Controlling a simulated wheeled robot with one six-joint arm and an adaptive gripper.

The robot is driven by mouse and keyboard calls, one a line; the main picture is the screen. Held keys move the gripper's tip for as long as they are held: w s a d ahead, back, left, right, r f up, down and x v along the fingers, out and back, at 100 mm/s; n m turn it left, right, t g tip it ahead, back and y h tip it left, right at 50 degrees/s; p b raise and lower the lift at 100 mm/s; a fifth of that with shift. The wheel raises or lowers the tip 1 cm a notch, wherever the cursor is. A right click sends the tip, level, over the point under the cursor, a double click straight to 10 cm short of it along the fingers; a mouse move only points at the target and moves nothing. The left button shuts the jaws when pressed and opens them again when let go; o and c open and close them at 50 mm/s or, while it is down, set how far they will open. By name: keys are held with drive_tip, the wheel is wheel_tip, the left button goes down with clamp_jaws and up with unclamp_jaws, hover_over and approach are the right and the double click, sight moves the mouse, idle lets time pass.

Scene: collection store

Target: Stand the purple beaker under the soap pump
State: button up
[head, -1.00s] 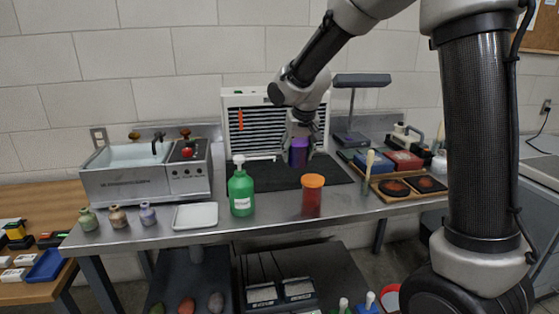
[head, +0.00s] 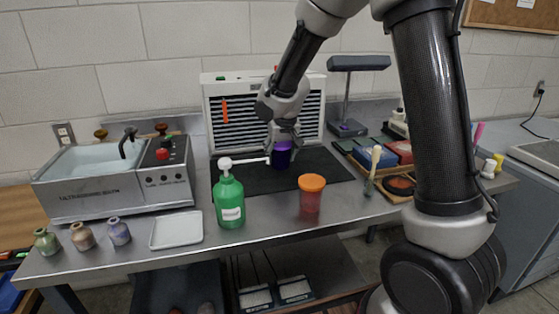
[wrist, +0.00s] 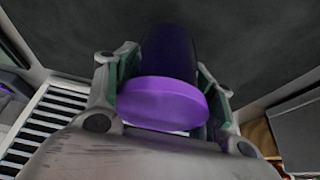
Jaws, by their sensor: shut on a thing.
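The purple beaker (head: 282,158) is held upright over the black mat; I cannot tell whether its base touches the mat. My gripper (head: 283,141) is shut on it from above and behind. In the wrist view the beaker (wrist: 165,103) shows between the two fingers of my gripper (wrist: 163,85), its light purple end towards the camera and its dark body beyond. The soap pump (head: 229,200) is a green bottle with a white head. Its long white spout points right, and its tip appears just left of the beaker; the depth between them is unclear.
A red jar with an orange lid (head: 311,194) stands right of the bottle. A white tray (head: 177,230) and several small vases lie to the left, before the ultrasonic cleaner (head: 110,185). A slatted white unit (head: 240,120) stands behind the mat (head: 315,168). A lamp (head: 348,125) stands at the back right.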

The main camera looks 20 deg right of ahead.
drive_tip(key=shift+f, duration=1.25)
drive_tip(key=shift+f, duration=0.1)
drive_tip(key=o, duration=1.2)
drive_tip(key=shift+o, duration=0.4)
